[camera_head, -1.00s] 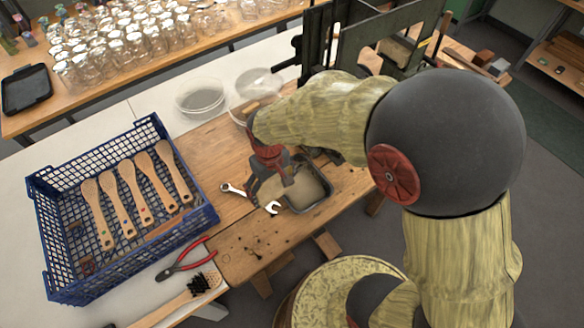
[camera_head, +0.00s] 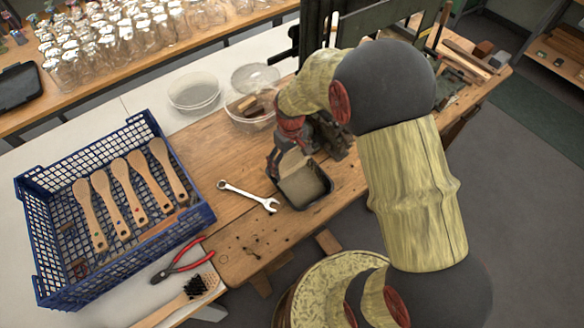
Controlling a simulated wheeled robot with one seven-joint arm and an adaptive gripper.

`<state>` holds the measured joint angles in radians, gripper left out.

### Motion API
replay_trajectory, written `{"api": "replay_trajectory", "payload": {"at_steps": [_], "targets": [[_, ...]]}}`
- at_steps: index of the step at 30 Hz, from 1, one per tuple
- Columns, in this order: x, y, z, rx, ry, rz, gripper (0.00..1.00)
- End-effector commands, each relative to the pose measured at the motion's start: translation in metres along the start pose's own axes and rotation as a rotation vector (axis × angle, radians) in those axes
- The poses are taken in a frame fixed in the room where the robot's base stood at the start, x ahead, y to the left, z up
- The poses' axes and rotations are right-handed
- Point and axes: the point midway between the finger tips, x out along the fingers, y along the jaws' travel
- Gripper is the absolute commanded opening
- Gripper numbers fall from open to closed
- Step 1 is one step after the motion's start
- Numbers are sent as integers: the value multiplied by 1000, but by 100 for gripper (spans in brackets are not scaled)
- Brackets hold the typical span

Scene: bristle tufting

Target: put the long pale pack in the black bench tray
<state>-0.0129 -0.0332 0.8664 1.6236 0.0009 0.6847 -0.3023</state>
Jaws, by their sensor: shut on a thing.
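The black bench tray (camera_head: 317,202) sits on the wooden bench, just right of the wrench, with a flat beige surface showing inside it. My gripper (camera_head: 279,166) is over the tray's back left side, pointing down. It is shut on a pale piece (camera_head: 292,162), which looks like the long pale pack. Most of that piece is hidden by the fingers or blends with the beige inside the tray. I cannot tell whether it touches the tray. My arm comes in from the right and covers part of the bench behind the tray.
A wrench (camera_head: 248,196) lies left of the tray. Clear round tubs (camera_head: 194,93) stand behind. Bench front is mostly clear.

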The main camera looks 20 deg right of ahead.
Motion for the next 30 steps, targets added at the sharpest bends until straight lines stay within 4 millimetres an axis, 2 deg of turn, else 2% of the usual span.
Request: {"api": "replay_trajectory", "payload": {"at_steps": [5,11,20,30], "targets": [[11,8,-4,2,0,0,60],[40,8,-4,0,0,0,60],[41,8,-4,0,1,0,60],[50,8,-4,0,0,0,60]]}}
